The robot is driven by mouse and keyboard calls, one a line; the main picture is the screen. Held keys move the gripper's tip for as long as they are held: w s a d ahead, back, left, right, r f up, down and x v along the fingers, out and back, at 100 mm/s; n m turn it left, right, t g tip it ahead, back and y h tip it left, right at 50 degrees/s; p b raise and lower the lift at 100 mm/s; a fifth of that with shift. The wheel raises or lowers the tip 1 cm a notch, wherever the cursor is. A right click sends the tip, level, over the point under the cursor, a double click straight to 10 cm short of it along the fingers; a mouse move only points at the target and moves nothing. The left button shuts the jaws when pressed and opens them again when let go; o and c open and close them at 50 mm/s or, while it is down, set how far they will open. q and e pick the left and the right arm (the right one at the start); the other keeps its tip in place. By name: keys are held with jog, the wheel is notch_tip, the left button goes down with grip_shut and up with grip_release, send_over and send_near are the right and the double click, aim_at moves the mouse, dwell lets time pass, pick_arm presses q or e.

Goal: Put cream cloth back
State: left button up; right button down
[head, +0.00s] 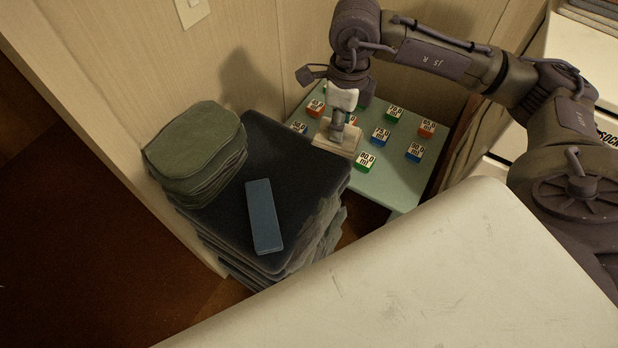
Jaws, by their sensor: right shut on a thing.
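The cream cloth (345,144) shows as a small, flat beige square near the left edge of a pale green table. My right gripper (338,124) points down from above and is shut on the cloth. I cannot tell whether the cloth touches the table top or hangs just above it. The gripper and wrist hide part of it. My left gripper is not in view.
The pale green table (390,188) bears several small labelled blocks, including a green one (365,161). Left of it stands a dark stack (290,165) with green folded cloths (195,150) and a blue bar (263,217) on top. A large cream surface (430,280) fills the foreground.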

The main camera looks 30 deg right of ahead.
jog(key=d+f+m+b, duration=0.3)
jog(key=d+m, duration=0.3)
jog(key=m, duration=0.9)
jog(key=w+a+f+p, duration=0.1)
jog(key=a+f, duration=0.1)
jog(key=a, duration=0.1)
jog(key=w+a+f+p, duration=0.1)
jog(key=a+f, duration=0.1)
jog(key=a, duration=0.2)
jog(key=w+a+f+p, duration=0.1)
jog(key=a+f, duration=0.1)
jog(key=a, duration=0.1)
jog(key=shift+a+f, duration=0.55)
notch_tip(320, 180, down, 3)
jog(key=shift+f+p, duration=0.1)
jog(key=shift+p, duration=0.45)
jog(key=shift+f, duration=0.45)
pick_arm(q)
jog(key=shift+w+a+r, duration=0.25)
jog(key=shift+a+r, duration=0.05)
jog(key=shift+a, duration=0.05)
